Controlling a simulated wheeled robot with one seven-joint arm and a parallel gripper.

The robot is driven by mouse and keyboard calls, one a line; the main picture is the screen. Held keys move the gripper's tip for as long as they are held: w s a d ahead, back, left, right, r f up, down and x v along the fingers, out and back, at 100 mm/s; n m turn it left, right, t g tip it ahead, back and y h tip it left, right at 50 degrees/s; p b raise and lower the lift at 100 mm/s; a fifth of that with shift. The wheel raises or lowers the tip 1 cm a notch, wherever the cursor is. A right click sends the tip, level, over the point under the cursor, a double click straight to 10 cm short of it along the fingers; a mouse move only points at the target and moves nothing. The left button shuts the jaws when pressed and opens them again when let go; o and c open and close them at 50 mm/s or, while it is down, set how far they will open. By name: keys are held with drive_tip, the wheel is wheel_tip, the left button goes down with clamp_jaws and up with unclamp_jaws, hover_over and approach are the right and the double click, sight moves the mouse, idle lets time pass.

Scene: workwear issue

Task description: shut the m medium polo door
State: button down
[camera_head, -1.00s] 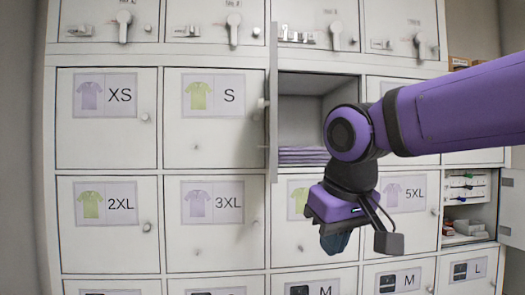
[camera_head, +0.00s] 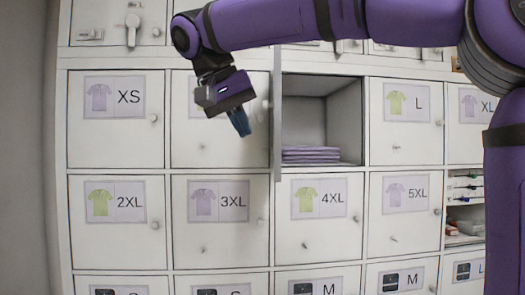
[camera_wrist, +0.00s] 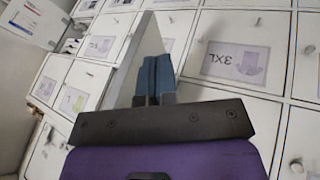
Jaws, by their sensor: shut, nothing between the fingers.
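The open door (camera_head: 278,110) of the compartment between the S and L doors stands straight out from its left edge, seen nearly edge-on. Its label does not show. Inside the compartment (camera_head: 343,118) lies a stack of folded purple shirts (camera_head: 310,154). My gripper (camera_head: 240,124) is shut and empty, in front of the S door and left of the open door. In the wrist view the blue fingers (camera_wrist: 155,76) are together, and the open door (camera_wrist: 124,62) shows as a pale panel behind and left of them. I cannot tell whether they touch it.
Shut doors surround the opening: XS (camera_head: 116,115), L (camera_head: 405,120), 3XL (camera_head: 220,218) and 4XL (camera_head: 319,215), with small protruding knobs. Another open compartment (camera_head: 465,195) with small items is at the right. My arm spans the top of the view.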

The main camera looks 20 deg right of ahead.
drive_tip(key=w+a+r+m+h, duration=0.1)
drive_tip(key=w+a+r+m, duration=0.15)
drive_tip(key=a, duration=0.25)
drive_tip(key=s+d+f, duration=0.1)
drive_tip(key=d+f, duration=0.6)
drive_tip(key=d, duration=0.3)
drive_tip(key=shift+f+n, duration=0.2)
drive_tip(key=shift+n, duration=0.15)
